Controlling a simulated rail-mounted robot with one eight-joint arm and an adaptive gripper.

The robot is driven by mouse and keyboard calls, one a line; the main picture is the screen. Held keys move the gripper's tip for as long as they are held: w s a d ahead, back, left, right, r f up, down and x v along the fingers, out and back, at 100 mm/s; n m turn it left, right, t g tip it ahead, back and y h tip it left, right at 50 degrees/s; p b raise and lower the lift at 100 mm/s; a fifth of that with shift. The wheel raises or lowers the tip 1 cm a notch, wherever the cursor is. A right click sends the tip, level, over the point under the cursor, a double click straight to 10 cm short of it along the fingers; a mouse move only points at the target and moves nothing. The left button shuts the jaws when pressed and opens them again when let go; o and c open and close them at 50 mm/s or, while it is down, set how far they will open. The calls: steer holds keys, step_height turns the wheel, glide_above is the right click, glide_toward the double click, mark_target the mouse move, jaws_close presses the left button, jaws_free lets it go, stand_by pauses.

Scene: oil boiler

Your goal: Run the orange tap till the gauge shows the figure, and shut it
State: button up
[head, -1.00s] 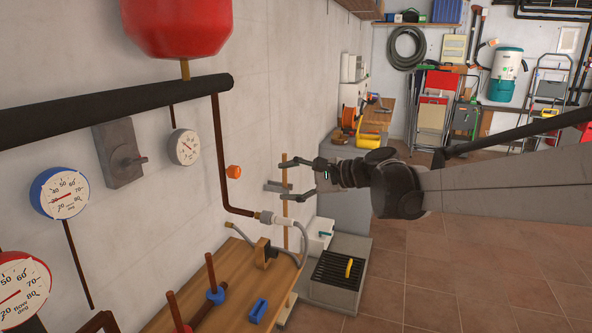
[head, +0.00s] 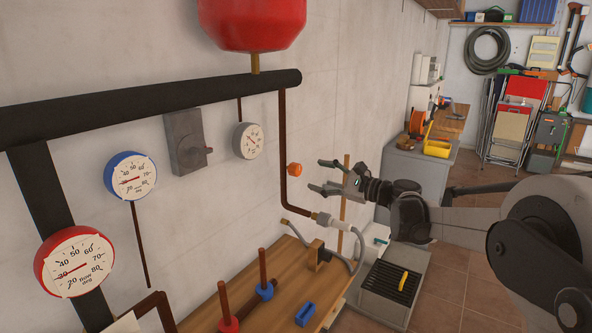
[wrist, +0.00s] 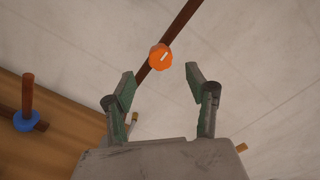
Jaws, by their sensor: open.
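The orange tap (head: 294,169) is a small knob on a brown vertical pipe against the wall. In the wrist view the tap (wrist: 160,57) shows a pale mark on its face, just beyond and between the fingertips. My gripper (head: 318,175) is open and empty, to the right of the tap and apart from it; its two fingers also show in the wrist view (wrist: 159,74). A small grey gauge (head: 248,141) hangs left of the tap, too small to read. A blue-rimmed gauge (head: 130,176) and a red-rimmed gauge (head: 75,262) have red needles pointing left, towards their low figures.
A black pipe (head: 150,103) runs above, with a red tank (head: 252,22) over it. A grey switch box (head: 186,140) is on the wall. A wooden bench (head: 262,278) below bears red and blue valves. A white fitting with hose (head: 335,222) lies below my gripper.

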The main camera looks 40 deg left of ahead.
mark_target(298, 172)
steer(key=a, duration=0.9)
steer(key=shift+s, duration=0.4)
steer(key=c, duration=1.1)
steer(key=shift+d+n, duration=0.1)
steer(key=shift+n, duration=0.3)
steer(key=n+b, duration=0.1)
steer(key=n, duration=0.2)
steer(key=shift+f+n+b, duration=0.15)
steer(key=shift+n+b, duration=0.25)
steer(key=n+b, duration=0.1)
steer(key=n, duration=0.4)
